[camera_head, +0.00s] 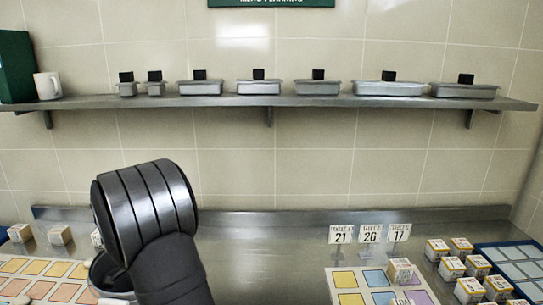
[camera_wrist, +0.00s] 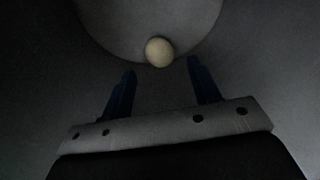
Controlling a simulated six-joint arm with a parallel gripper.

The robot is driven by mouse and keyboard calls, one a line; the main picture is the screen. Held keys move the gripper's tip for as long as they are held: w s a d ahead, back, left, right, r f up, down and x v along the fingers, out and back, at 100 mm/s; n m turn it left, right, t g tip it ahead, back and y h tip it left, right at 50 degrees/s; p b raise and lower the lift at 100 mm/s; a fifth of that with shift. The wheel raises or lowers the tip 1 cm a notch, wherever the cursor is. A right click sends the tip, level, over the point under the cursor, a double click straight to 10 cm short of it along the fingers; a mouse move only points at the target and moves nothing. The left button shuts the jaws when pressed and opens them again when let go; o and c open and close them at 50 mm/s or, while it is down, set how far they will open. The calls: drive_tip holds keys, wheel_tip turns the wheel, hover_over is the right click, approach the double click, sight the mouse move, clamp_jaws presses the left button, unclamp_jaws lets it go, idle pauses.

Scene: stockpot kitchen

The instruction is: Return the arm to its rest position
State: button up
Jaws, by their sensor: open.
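My arm shows in the head view over the left part of the counter, and it hides my gripper there. In the wrist view my gripper (camera_wrist: 161,68) is open, with two dark blue fingers apart. A small pale ball (camera_wrist: 159,51) lies just beyond and between the fingertips. I cannot tell whether either finger touches it. The surface around it is dark grey and curved, like the inside of a pot. In the head view, part of a round dark pot (camera_head: 104,272) shows beside my arm, mostly hidden.
A wall shelf (camera_head: 330,102) holds several lidded pans and a white mug (camera_head: 47,86). Number signs (camera_head: 370,234) stand at the back of the counter. Several labelled cubes (camera_head: 451,268) and a blue tray (camera_head: 515,262) are at right. Coloured grid cards (camera_head: 345,282) lie in front.

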wheel_tip(320, 180, up, 6)
drive_tip(key=x, duration=0.3)
drive_tip(key=a+x, duration=0.1)
drive_tip(key=x, duration=0.2)
drive_tip(key=s+x, duration=0.1)
drive_tip(key=x, duration=0.3)
drive_tip(key=shift+s+a+f, duration=0.1)
drive_tip(key=shift+a+f, duration=0.1)
drive_tip(key=shift+f, duration=0.15)
wheel_tip(320, 180, up, 24)
drive_tip(key=w+a+n+y, duration=0.2)
drive_tip(key=a+n, duration=0.9)
drive_tip(key=a, duration=0.2)
drive_tip(key=w+a+n+y, duration=0.2)
drive_tip(key=a+n+y, duration=0.1)
drive_tip(key=a+n, duration=0.8)
drive_tip(key=shift+a+g, duration=0.3)
drive_tip(key=shift+a, duration=0.75)
drive_tip(key=shift+r+n, duration=0.1)
drive_tip(key=shift+n, duration=0.2)
drive_tip(key=shift+o, duration=0.4)
